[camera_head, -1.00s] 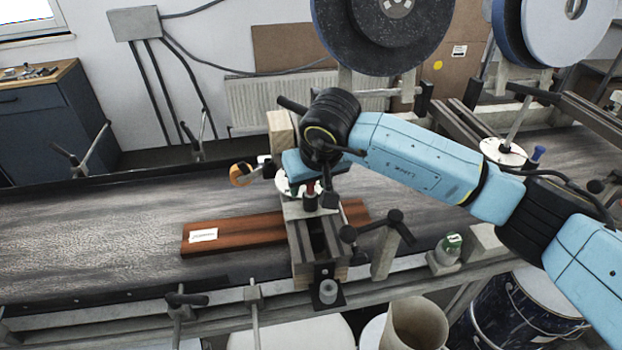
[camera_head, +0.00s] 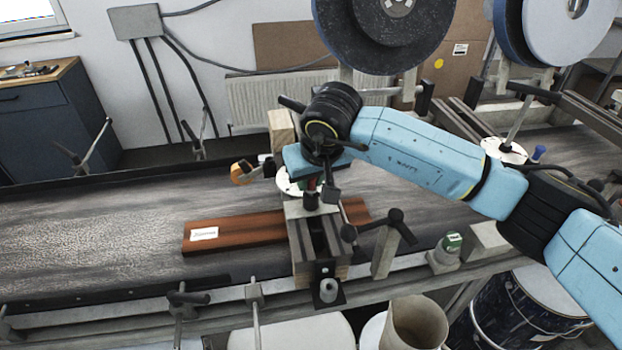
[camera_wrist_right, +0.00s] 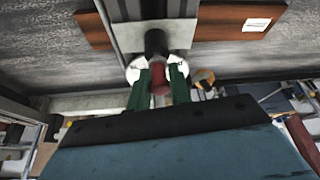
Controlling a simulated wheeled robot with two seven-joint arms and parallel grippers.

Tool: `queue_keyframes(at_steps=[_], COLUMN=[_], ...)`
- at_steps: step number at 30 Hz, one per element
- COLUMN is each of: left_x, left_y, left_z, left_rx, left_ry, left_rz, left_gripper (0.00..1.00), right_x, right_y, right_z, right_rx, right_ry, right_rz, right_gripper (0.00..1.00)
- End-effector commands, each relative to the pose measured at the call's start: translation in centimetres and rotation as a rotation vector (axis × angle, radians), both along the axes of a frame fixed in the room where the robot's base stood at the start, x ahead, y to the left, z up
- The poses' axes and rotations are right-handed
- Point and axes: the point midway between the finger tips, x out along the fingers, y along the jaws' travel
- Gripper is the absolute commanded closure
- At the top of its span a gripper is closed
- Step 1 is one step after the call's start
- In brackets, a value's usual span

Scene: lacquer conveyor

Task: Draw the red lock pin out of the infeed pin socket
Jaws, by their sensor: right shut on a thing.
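The red lock pin (camera_wrist_right: 159,78) stands between the two green fingers of my right gripper (camera_wrist_right: 160,85) in the right wrist view, and the gripper is shut on it. In the head view only a sliver of red (camera_head: 311,184) shows under the right gripper (camera_head: 318,180), just above the black infeed pin socket (camera_head: 311,200). The socket also shows in the right wrist view (camera_wrist_right: 155,43), beyond the pin. I cannot tell whether the pin's lower end is still inside it. My left gripper is not in view.
A reddish-brown board (camera_head: 235,233) with a white label lies on the conveyor (camera_head: 100,225), partly under the socket's bridge. A black-knobbed handle (camera_head: 385,225) and a green-topped jar (camera_head: 448,247) stand to the right. Large wheels (camera_head: 385,30) stand behind my arm.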

Motion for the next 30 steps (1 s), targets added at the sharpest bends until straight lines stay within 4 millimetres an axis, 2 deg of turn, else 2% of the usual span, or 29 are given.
queue_keyframes(at_steps=[30], left_x=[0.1], left_y=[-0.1], left_z=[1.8], left_rx=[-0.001], left_ry=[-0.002], left_rz=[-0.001], left_gripper=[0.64], right_x=[0.0], right_y=[0.0], right_z=[4.2], right_rx=[0.0], right_ry=[-0.001], right_rz=[0.0], right_gripper=[1.0])
